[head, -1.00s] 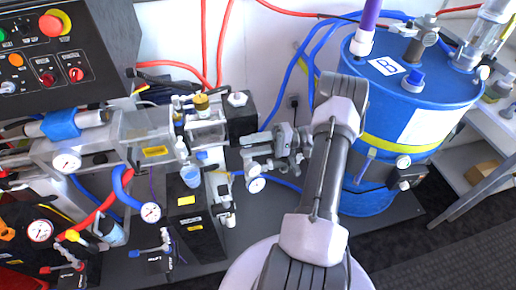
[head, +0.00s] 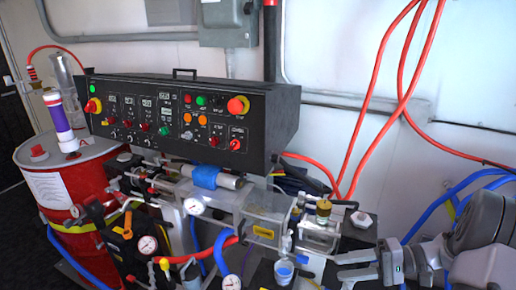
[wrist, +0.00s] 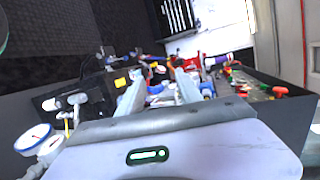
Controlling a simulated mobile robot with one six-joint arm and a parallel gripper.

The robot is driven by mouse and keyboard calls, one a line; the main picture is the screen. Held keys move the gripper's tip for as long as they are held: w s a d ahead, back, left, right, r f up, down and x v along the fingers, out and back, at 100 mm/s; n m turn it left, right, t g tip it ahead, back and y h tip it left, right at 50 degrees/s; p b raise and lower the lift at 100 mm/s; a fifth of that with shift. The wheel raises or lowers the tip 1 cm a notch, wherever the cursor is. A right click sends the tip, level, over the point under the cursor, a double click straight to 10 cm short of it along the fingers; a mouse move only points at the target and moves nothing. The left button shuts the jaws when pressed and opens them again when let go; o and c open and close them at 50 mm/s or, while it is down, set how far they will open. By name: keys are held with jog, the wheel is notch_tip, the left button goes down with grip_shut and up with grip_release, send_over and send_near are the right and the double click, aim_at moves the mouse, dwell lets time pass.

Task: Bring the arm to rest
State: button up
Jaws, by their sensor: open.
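My arm (head: 470,245) enters at the lower right of the head view, and my gripper (head: 345,267) points left there, close to the clear-walled unit in the picture. I cannot tell the exact gap. In the wrist view my gripper (wrist: 160,92) shows two pale fingers spread apart with nothing held between them. The machine's fittings show beyond the fingertips.
A black control panel (head: 190,115) spans the middle. A red drum (head: 85,180) stands at left. Clear-walled unit (head: 262,215), gauges and hoses crowd the area below the panel. Red hoses (head: 360,140) hang along the white wall. Pressure gauges (wrist: 33,138) show at lower left in the wrist view.

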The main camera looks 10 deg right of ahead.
jog(key=s+a+r+n+g+h, duration=0.1)
jog(key=s+a+r+g+h, duration=0.1)
jog(key=a+r+h, duration=0.3)
jog(key=s+a+r+g, duration=0.2)
jog(key=a, duration=0.5)
jog(key=s+a+r+t+h, duration=0.5)
jog(key=s+a+r+h, duration=0.1)
jog(key=s, duration=0.5)
jog(key=shift+a+m+t+h, duration=0.4)
jog(key=shift+a+h, duration=0.2)
jog(key=shift+a, duration=0.4)
jog(key=shift+r, duration=0.1)
